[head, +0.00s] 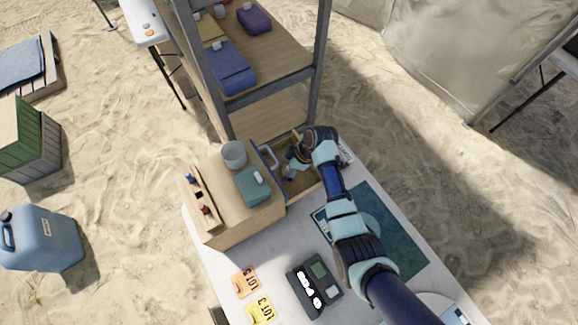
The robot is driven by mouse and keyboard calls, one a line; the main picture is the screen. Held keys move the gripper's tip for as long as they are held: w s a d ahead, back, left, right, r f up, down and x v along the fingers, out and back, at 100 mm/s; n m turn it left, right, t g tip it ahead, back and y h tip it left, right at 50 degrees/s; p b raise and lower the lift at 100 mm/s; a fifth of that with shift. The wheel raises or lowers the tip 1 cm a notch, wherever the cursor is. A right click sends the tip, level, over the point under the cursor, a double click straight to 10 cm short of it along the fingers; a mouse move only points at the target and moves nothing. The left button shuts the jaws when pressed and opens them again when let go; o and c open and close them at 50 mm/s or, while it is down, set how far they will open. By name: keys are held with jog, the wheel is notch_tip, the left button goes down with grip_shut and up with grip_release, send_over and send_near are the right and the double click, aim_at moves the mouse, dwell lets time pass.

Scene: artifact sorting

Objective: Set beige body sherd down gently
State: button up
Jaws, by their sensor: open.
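My gripper (291,168) is open. It is over an open wooden drawer (303,190) at the right side of the wooden cabinet (225,235), with the arm reaching in from the lower right. I cannot make out the beige body sherd. It may be hidden by my gripper and wrist or too small to tell. Whether the fingers touch anything in the drawer cannot be seen.
A grey cup (234,154) and a teal box (252,186) stand on the cabinet. A teal mat (400,240), a dark tray (318,300) and orange (246,281) and yellow lot cards (260,312) lie on the table. Shelving (265,75) rises behind.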

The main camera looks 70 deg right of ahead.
jog(key=p+v, duration=0.2)
jog(key=v, duration=1)
jog(key=shift+r, duration=0.1)
